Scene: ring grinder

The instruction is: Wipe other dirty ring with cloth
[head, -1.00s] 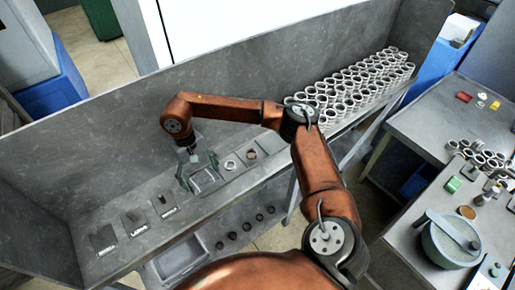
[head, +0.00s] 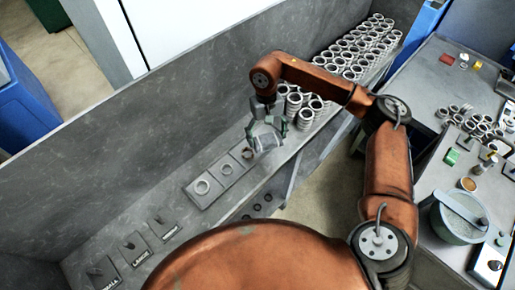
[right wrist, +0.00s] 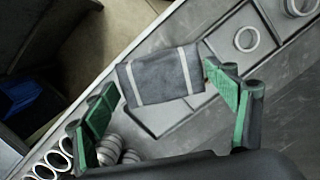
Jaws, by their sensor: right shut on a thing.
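My right gripper (head: 267,138) is shut on a grey cloth (right wrist: 160,78) with two light stripes; the cloth is stretched between its green fingers in the right wrist view. The cloth is above the right end of a row of square plates. A darker, brownish ring (head: 247,153) lies on the right plate, close to the left of the gripper in the head view. Pale rings lie on the plates farther left, one of them a clean-looking ring (head: 202,187). In the right wrist view the cloth hides part of the plate below it; I cannot tell whether it touches the ring. My left gripper is out of view.
Stacked rings (head: 350,62) fill the bench's right end, close to the gripper. Several dark labelled plates (head: 133,253) lie at the left. A high grey wall (head: 160,120) stands behind. A side table (head: 420,85) holds more rings and a mortar (head: 458,218).

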